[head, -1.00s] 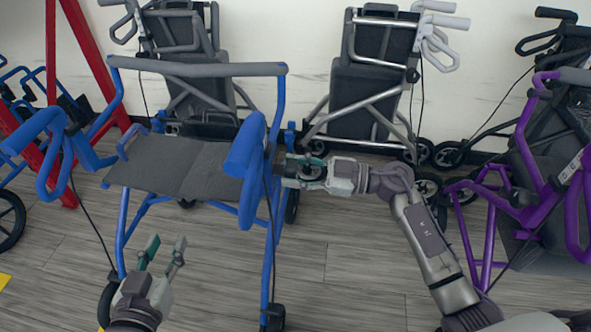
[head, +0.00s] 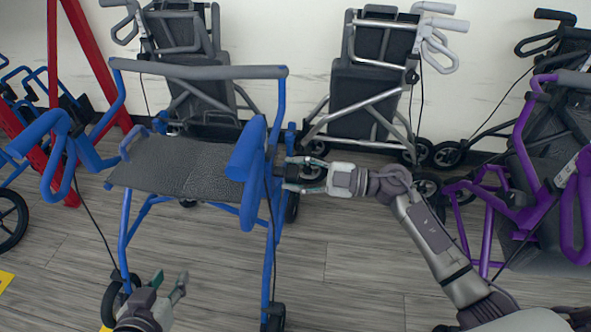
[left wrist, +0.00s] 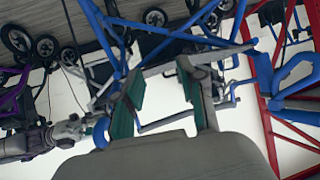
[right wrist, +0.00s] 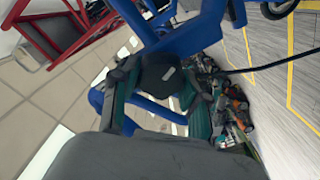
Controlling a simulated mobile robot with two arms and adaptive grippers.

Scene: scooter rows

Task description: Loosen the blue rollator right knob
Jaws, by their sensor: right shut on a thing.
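The blue rollator (head: 268,240) stands upright at left centre in the head view, with blue tubes and a dark seat (head: 185,168). Its right knob (right wrist: 160,74) is black and sits between the fingers of my right gripper (right wrist: 160,95) in the right wrist view. In the head view my right gripper (head: 287,175) reaches in from the right and is shut on the knob at the right side of the frame. My left gripper (head: 168,280) is open and empty, low in front of the rollator; its parted fingers (left wrist: 160,75) show in the left wrist view.
Two folded rollators with silver frames, one at left (head: 185,60) and one at right (head: 365,75), stand against the wall. A purple rollator (head: 492,225) stands at the right. A red frame (head: 90,50) is at the left. Bare floor (head: 350,260) lies right of the blue rollator.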

